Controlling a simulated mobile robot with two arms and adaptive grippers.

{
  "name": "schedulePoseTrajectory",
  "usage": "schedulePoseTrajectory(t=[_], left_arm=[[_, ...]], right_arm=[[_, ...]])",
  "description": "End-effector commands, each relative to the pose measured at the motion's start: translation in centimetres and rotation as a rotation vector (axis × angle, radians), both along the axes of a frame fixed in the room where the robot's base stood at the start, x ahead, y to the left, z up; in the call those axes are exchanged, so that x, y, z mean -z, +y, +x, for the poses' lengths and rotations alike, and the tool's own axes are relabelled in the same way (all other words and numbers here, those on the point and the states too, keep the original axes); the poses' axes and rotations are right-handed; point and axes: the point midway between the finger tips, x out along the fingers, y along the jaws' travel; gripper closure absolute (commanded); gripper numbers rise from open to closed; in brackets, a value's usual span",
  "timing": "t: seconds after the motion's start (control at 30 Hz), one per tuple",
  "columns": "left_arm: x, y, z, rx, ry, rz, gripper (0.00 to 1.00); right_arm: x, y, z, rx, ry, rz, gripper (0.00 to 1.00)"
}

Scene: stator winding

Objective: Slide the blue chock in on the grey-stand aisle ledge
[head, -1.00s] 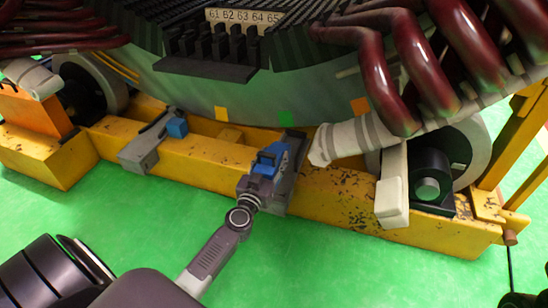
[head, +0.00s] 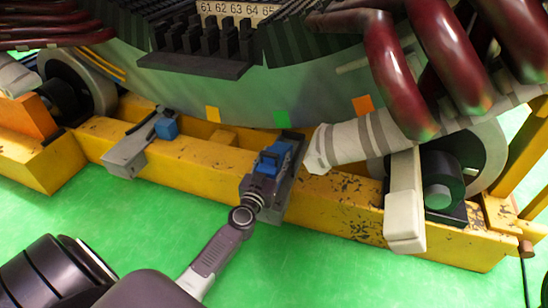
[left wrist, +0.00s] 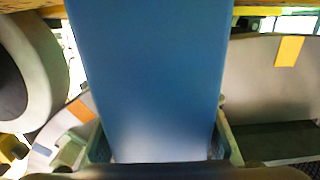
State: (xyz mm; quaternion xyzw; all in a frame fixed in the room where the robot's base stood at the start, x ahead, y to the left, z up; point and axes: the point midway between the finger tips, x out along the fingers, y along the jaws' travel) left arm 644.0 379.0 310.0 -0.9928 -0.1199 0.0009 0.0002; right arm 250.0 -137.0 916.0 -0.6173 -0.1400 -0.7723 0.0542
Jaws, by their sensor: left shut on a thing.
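My left gripper (head: 262,182) is shut on a blue chock (head: 279,155), beside a dark grey stand (head: 291,180) on the front of the yellow beam. The chock is at the stand's upper part; whether it rests on the ledge cannot be told. In the left wrist view the chock (left wrist: 150,75) fills the middle, between the finger pads of the gripper (left wrist: 165,153), and hides what lies beyond. A second blue chock (head: 167,127) sits at a lighter grey stand (head: 128,156) farther left. My right gripper is not in view.
The yellow beam (head: 335,208) runs across under the large grey stator ring (head: 300,95). Right of the gripper are a wrapped white lead end (head: 345,147), a white block (head: 404,232) and a black roller (head: 440,185). Dark red coils hang above. The green floor (head: 100,215) in front is clear.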

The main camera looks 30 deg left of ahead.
Motion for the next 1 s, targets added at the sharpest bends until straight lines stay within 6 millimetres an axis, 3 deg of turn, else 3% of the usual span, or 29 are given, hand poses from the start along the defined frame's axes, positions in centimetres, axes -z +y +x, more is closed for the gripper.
schedulePoseTrajectory(t=[1.0], left_arm=[[0.45,0.01,0.11,0.0,-0.004,0.001,0.86]], right_arm=[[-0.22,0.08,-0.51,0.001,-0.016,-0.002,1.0]])
